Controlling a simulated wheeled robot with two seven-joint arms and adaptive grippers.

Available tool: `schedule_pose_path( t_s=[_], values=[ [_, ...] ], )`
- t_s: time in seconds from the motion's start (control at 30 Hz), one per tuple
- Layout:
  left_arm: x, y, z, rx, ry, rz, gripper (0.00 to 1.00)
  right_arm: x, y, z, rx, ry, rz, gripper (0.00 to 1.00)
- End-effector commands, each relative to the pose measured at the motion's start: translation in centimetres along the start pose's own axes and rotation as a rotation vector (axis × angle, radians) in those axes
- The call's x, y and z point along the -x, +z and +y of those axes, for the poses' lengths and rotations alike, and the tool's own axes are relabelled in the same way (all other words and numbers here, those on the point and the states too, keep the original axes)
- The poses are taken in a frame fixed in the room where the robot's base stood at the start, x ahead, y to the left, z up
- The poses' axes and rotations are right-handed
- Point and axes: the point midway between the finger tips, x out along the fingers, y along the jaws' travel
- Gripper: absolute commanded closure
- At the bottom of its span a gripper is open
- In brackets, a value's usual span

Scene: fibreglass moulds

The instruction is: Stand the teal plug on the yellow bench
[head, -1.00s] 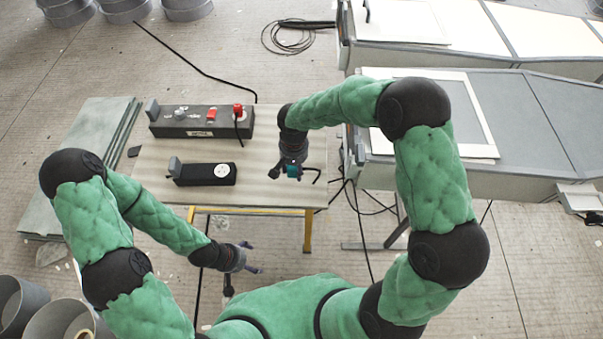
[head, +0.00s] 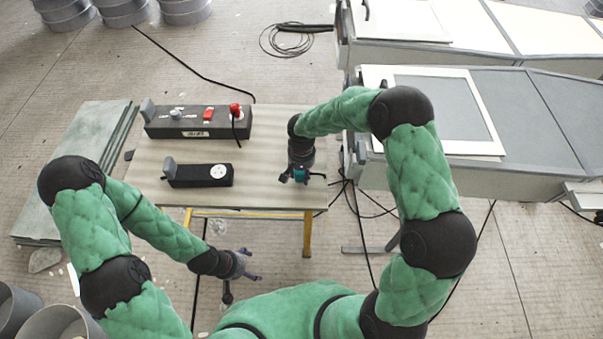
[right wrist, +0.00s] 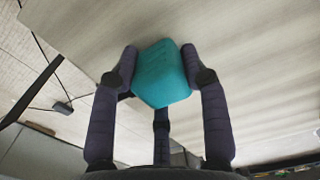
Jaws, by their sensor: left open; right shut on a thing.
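The teal plug (head: 300,175) is held in my right gripper (head: 301,177) over the right front part of the yellow bench (head: 262,185). In the right wrist view the teal plug (right wrist: 162,75) shows as a faceted block between the dark fingers of my right gripper (right wrist: 160,85). The pale bench top (right wrist: 225,40) lies behind it. I cannot tell whether the plug touches the bench top. My left gripper (head: 246,276) is open and empty, in front of the bench and off its edge.
A dark box with a red knob (head: 199,121) stands at the bench's back. A smaller black box with a white socket (head: 203,175) is at the front left. The bench top between the boxes and my right gripper is clear. A grey unit (head: 470,120) stands to the right.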

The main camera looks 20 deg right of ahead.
Motion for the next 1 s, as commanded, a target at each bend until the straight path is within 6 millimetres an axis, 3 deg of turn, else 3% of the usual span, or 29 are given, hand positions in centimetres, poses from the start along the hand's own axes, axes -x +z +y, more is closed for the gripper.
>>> schedule_pose_path(
  t_s=[0.17,0.2,0.27,0.73,1.0],
  values=[
    [-0.3,0.0,-0.1,0.0,0.0,0.0,0.16,-0.4,0.0,0.0,0.0,0.0,0.0,0.88],
    [-0.3,0.0,-0.1,0.0,0.0,0.0,0.16,-0.4,0.0,0.0,0.0,0.0,-0.001,0.49],
    [-0.2,0.0,-0.1,0.0,0.0,0.0,0.16,-0.3,0.0,0.0,0.0,0.0,-0.001,0.32],
    [0.2,0.0,0.1,0.0,0.0,0.0,0.16,0.4,0.0,0.0,0.0,0.0,0.0,0.31],
    [2.0,0.1,0.7,0.0,0.0,0.0,0.16,5.4,0.0,0.0,0.0,-0.001,0.002,0.31]
  ],
)
